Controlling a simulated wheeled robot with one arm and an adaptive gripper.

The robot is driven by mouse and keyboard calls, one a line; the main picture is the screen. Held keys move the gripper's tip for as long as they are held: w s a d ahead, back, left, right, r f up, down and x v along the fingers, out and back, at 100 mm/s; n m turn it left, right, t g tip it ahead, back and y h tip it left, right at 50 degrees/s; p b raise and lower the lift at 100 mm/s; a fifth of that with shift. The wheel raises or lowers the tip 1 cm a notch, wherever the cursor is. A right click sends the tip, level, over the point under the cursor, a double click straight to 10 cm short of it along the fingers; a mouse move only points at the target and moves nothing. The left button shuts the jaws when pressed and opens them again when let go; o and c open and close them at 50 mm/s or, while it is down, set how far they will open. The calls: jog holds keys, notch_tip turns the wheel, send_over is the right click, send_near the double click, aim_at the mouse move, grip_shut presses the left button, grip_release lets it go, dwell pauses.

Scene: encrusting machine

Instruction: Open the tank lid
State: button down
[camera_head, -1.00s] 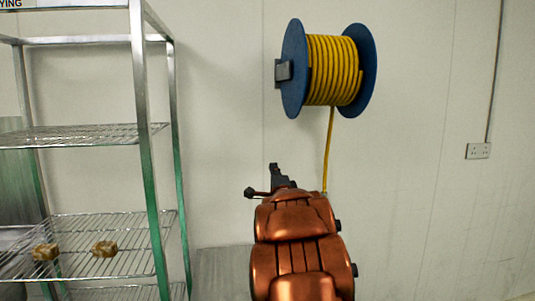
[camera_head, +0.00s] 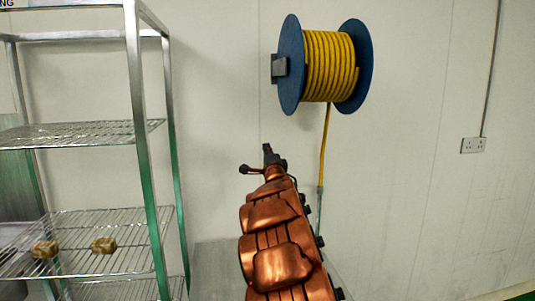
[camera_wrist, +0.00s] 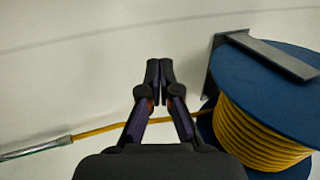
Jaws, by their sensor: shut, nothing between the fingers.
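No tank and no lid show in either view. My gripper (camera_head: 267,150) stands up in front of the white wall in the head view, at the end of my copper arm, below and left of the hose reel. In the wrist view my gripper (camera_wrist: 159,66) has its two dark fingertips together, with nothing between them.
A blue reel with yellow hose (camera_head: 331,66) is on the wall; it also shows at the right of the wrist view (camera_wrist: 262,138). A metal rack (camera_head: 135,90) with two brown pieces (camera_head: 104,246) stands left. A socket (camera_head: 473,145) is at right.

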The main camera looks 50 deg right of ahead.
jog(key=shift+p+x, duration=0.75)
jog(key=shift+x, duration=1.6)
jog(key=shift+f, duration=0.1)
